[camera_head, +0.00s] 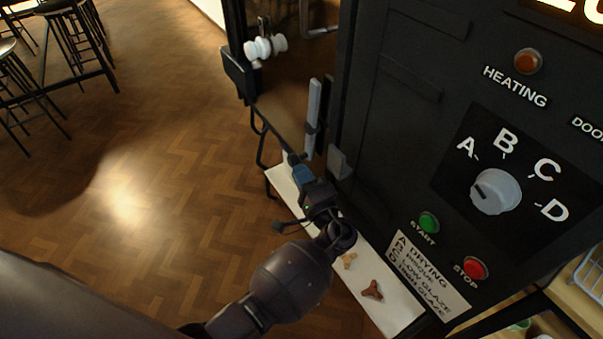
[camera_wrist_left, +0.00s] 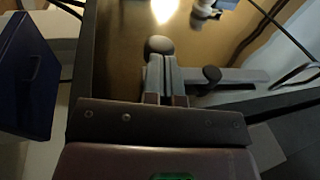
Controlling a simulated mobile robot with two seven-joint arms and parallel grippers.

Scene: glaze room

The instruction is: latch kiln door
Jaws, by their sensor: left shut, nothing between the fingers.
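The kiln (camera_head: 395,110) fills the right of the head view, with its dark control panel facing me. A grey upright bar (camera_head: 313,118), which looks like the latch lever, stands left of the panel edge. A grey bracket (camera_head: 340,162) sits below and right of it. My left gripper (camera_head: 291,158) is shut and empty, just below and left of the bar. In the left wrist view its fingers (camera_wrist_left: 165,78) point at a rounded knob (camera_wrist_left: 160,45); I cannot tell if they touch. A grey bar with a dark knob (camera_wrist_left: 212,74) lies just right of them. My right gripper is out of view.
A white shelf (camera_head: 405,308) below my left arm holds small brown pieces (camera_head: 372,290). White insulator-like knobs (camera_head: 265,47) stand at the upper left of the kiln. The panel has a dial (camera_head: 495,191) and buttons. Stools (camera_head: 70,35) stand far left; the wooden floor between is clear.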

